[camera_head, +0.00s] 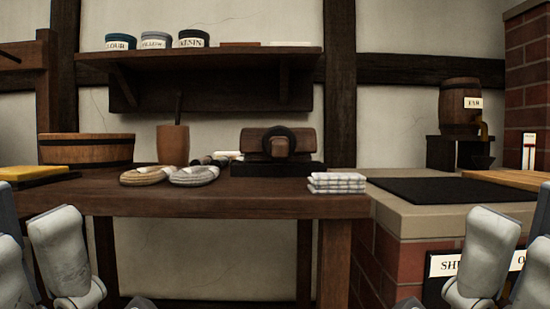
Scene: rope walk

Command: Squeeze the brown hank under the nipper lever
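A tan-brown hank (147,175) lies coiled on the wooden bench, left of a paler grey hank (194,175). The two hanks lie side by side and seem to touch. A dark wooden device with a block on top and a black ring at its front, which looks like the nipper (262,169), stands on the bench right of the hanks. I cannot make out a separate lever or a gap under it. Pale links of my two arms show at the lower left and lower right, well in front of the bench. I see no gripper fingers.
The bench (250,184) also bears a wooden tub (86,149), a brown pot (173,145), a yellow block (38,173) and folded checked cloths (337,182). A shelf (200,58) with labelled tins hangs above. A brick hearth (395,239) and tar barrel (460,104) stand right.

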